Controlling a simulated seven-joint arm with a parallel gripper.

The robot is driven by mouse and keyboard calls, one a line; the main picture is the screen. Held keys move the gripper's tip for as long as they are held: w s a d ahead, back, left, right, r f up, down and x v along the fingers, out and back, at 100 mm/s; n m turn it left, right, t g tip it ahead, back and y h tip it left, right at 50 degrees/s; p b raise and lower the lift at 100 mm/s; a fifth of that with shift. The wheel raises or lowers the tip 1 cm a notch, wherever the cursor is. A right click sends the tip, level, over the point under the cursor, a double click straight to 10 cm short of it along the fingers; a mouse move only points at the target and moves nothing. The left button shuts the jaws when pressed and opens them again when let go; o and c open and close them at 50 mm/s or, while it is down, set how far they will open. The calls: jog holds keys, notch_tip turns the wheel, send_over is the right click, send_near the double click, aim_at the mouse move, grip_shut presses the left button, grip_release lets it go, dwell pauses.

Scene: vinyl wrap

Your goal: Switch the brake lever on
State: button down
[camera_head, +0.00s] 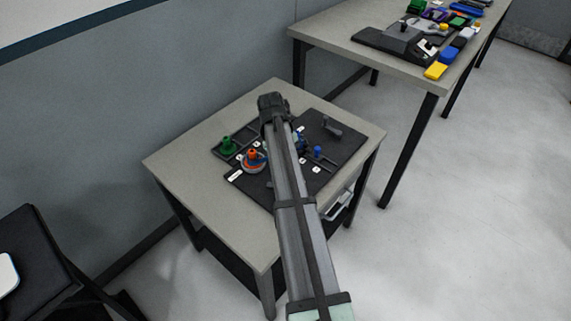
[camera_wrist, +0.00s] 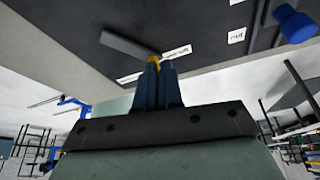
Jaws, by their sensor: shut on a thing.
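A black panel (camera_head: 258,187) with knobs and white labels lies on a small grey table. A dark lever (camera_head: 332,125), likely the brake lever, stands at the panel's back right. In the wrist view a grey bar (camera_wrist: 128,47) that looks like a lever handle runs to my fingertips. My gripper (camera_wrist: 157,68) has its blue fingers close together, shut on a small yellow piece (camera_wrist: 153,60). I cannot tell whether this piece belongs to the bar. In the head view my arm hides the panel's middle, with only some blue showing beside it.
A green knob (camera_head: 227,145) and an orange-red knob (camera_head: 252,154) stand left of my arm. A blue knob (camera_head: 317,151) stands to its right and also shows in the wrist view (camera_wrist: 294,24). A second table (camera_head: 340,30) with coloured items stands behind right.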

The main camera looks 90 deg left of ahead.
jog(key=shift+w+d+f, duration=0.1)
jog(key=shift+w+d, duration=0.1)
jog(key=shift+d, duration=0.45)
jog(key=shift+w+d, duration=0.2)
jog(key=shift+d, duration=0.45)
jog(key=shift+s+d, duration=0.4)
jog(key=shift+d, duration=0.3)
jog(key=shift+w+a, duration=0.2)
jog(key=shift+a, duration=0.25)
jog(key=a, duration=0.1)
jog(key=w+a, duration=0.1)
jog(key=a+r, duration=0.1)
jog(key=shift+w+a, duration=0.15)
jog(key=shift+w, duration=0.15)
notch_tip(320, 180, up, 8)
jog(key=w+a, duration=0.1)
jog(key=a, duration=0.1)
jog(key=shift+w+a+r, duration=0.2)
jog(key=shift+w+a, duration=0.1)
